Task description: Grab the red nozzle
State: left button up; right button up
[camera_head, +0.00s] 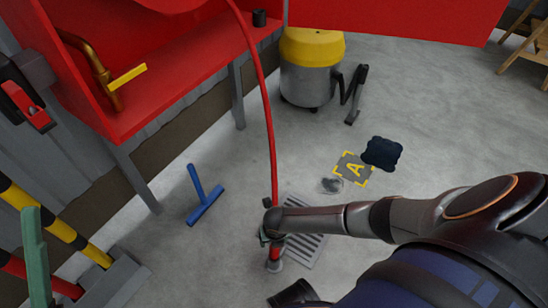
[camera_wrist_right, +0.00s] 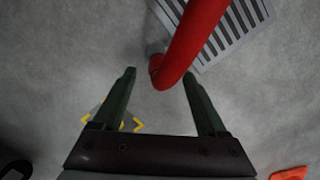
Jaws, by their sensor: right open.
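A red hose (camera_head: 264,95) hangs from the red cabinet and runs down to the floor grate, passing behind my right wrist. Its red lower end (camera_head: 275,252), which looks like the nozzle, shows just below my right gripper (camera_head: 268,237). In the right wrist view a thick red tube (camera_wrist_right: 190,45) comes in from the top, and its rounded lower end lies between the tips of my open right gripper (camera_wrist_right: 159,74). No finger is visibly closed on it; I cannot tell the depth between them.
A floor grate (camera_head: 308,245) lies under the hose. A blue squeegee (camera_head: 205,206) is left of it. A yellow-topped vacuum (camera_head: 308,75), a dark cushion-like item (camera_head: 382,153) and a yellow floor mark (camera_head: 354,168) are beyond. The red cabinet (camera_head: 185,70) stands on legs. Open floor lies right.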

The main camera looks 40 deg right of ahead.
aim_at(274, 254)
jog(key=f+b, duration=0.2)
jog(key=f, duration=0.1)
jog(key=f+b, duration=0.1)
jog(key=f, duration=0.1)
jog(key=shift+s+a+f+b, duration=0.15)
jog(key=shift+s+f+b, duration=0.05)
jog(key=shift+s+b, duration=0.1)
jog(key=shift+w+f, duration=0.15)
jog(key=shift+f, duration=0.15)
jog(key=shift+r, duration=0.1)
grip_shut()
dwell(0.9)
